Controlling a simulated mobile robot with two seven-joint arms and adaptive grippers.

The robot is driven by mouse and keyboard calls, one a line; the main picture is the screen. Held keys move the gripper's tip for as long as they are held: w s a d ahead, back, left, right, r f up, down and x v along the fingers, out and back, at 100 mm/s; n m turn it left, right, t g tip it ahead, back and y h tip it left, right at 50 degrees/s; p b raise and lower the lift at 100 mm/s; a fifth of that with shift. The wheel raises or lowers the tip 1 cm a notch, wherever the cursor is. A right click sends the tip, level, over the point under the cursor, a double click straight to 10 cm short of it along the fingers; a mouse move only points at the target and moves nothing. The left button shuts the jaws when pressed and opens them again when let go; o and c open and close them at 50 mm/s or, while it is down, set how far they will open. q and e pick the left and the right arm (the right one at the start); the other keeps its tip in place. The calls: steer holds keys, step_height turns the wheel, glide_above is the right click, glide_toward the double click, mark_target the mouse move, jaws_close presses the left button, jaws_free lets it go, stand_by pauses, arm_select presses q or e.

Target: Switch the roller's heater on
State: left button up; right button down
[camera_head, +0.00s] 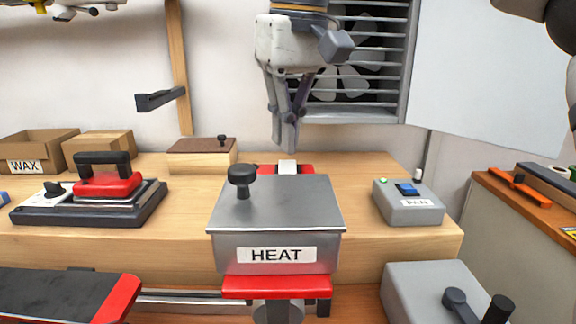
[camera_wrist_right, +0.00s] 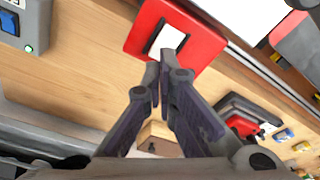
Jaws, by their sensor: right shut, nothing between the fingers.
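A white rocker switch (camera_head: 287,166) in a red plate (camera_head: 266,170) shows just behind a grey box labelled HEAT (camera_head: 226,246), which hides part of the plate. The box has a black knob on top and stands over a red base. In the right wrist view the rocker (camera_wrist_right: 172,40) sits in a black frame on the red plate (camera_wrist_right: 205,48). My right gripper (camera_head: 286,150) points down above the switch, shut and empty. Its fingertips (camera_wrist_right: 153,72) appear close to the rocker's edge; I cannot tell whether they touch.
A red iron (camera_head: 107,185) rests on a dark base at left, near a cardboard box labelled WAX (camera_head: 40,150). A grey box with a blue switch (camera_head: 408,203) stands right. A vent fan (camera_head: 345,75) is behind. Bench wood lies bare between them.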

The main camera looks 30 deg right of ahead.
mark_target(288, 163)
steer(key=shift+f, duration=1.3)
stand_by(0.4)
steer(key=shift+r+p, duration=0.45)
steer(key=shift+r, duration=3.1)
